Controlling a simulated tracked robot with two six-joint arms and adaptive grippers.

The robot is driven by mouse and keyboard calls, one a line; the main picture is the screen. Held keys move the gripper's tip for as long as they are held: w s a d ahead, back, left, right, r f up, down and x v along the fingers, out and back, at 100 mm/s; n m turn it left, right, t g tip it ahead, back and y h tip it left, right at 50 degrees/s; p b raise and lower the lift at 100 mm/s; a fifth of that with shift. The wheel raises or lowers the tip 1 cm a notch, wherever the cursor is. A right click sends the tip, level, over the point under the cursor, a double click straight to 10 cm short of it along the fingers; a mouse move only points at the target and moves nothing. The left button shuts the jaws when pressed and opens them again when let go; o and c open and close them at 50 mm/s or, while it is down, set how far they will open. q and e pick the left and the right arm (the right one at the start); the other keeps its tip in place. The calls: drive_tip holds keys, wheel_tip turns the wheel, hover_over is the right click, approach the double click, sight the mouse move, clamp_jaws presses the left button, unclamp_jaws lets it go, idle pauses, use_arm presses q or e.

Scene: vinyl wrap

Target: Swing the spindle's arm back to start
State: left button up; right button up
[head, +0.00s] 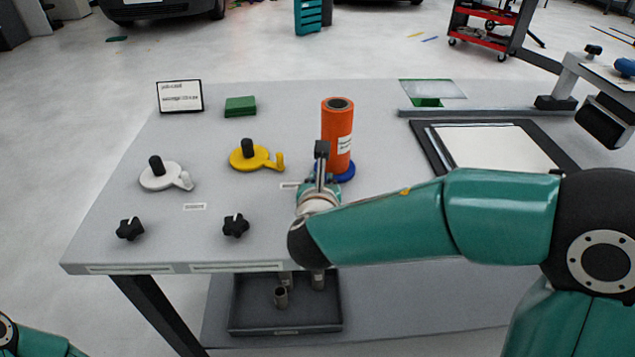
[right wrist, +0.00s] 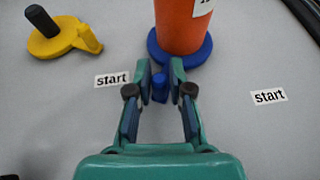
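The blue spindle (head: 347,175) carries an upright orange vinyl roll (head: 338,125). In the right wrist view its blue base (right wrist: 205,56) shows under the roll (right wrist: 183,25), and a blue peg (right wrist: 159,88) on its arm points toward the camera. My right gripper (right wrist: 160,66) is open, with its fingers on either side of the peg and small gaps showing. A "start" label (right wrist: 112,80) lies left of the gripper, another (right wrist: 268,96) to its right. In the head view my right gripper (head: 320,172) hides the spindle's arm. My left gripper is not in view.
A yellow spindle (head: 250,158) and a white spindle (head: 160,176) stand left of the roll. Two black knobs (head: 130,229) (head: 235,226) sit near the front edge. A green block (head: 240,106) and a sign (head: 180,97) are at the back. A black-framed mat (head: 500,147) lies right.

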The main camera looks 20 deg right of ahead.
drive_tip(key=shift+o, duration=1.2)
drive_tip(key=shift+a, duration=0.1)
drive_tip(key=v, duration=1.2)
